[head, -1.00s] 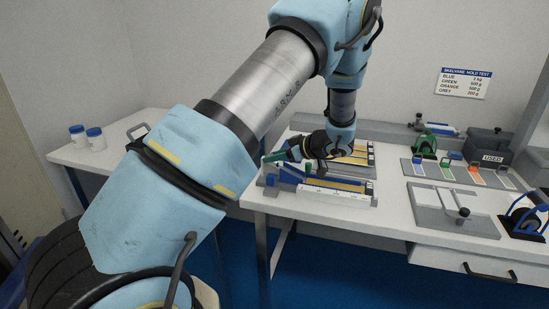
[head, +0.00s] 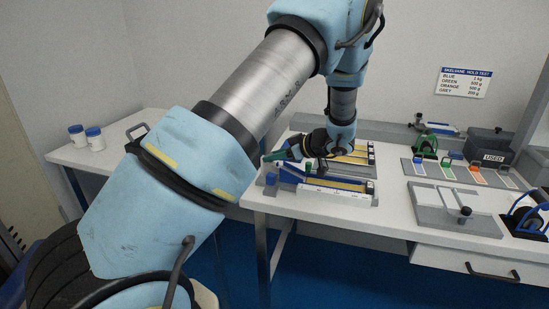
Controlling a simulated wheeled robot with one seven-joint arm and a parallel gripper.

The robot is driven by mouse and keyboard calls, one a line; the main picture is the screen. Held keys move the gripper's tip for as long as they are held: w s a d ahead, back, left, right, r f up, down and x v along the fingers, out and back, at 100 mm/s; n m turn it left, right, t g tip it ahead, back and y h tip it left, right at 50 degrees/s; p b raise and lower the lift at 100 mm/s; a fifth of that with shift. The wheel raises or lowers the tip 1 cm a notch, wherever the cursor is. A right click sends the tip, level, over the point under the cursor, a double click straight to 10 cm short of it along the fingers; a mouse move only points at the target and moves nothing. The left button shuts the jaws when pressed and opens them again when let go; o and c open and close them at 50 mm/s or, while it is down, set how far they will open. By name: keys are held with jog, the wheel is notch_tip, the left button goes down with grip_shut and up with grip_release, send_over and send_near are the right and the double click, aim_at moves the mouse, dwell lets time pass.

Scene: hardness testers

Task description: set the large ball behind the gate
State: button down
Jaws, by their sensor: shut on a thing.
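My gripper (head: 278,156) is at the left end of the ramp testers on the bench, above the blue end parts of the front ramp (head: 335,190). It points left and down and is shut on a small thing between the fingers. That thing is mostly hidden and too small to make out clearly; its place fits the large ball. A dark green part shows at the gripper's tip. Blue upright parts, perhaps the gate (head: 290,174), stand just below the gripper. A second ramp with yellow strips (head: 352,158) lies behind, partly covered by my wrist.
A grey plate with a dark knob (head: 440,208) lies right of the ramps. Behind it are a mat with coloured patches (head: 433,171), a green-framed wheel (head: 426,146) and a dark USED bin (head: 487,148). A blue-framed wheel (head: 526,218) stands far right. Two jars (head: 95,139) stand on the left table.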

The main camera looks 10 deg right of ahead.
dwell(0.4)
jog(key=shift+c, duration=2.3)
grip_release()
jog(key=b+v, duration=0.3)
jog(key=v, duration=0.7)
jog(key=s+a+f+m+g+h, duration=0.15)
jog(key=a+g, duration=0.25)
jog(key=a, duration=0.4)
jog(key=s+a+f+m+g+h, duration=0.1)
jog(key=s+a+m+g, duration=0.2)
jog(key=a, duration=0.6)
jog(key=s+a+r+m+h+p, duration=0.1)
jog(key=s+a+m+h, duration=0.4)
jog(key=s+a, duration=0.5)
jog(key=shift+s+a+r+h+p, duration=0.2)
jog(key=shift+a+r+h+p, duration=0.2)
jog(key=shift+a+h, duration=0.2)
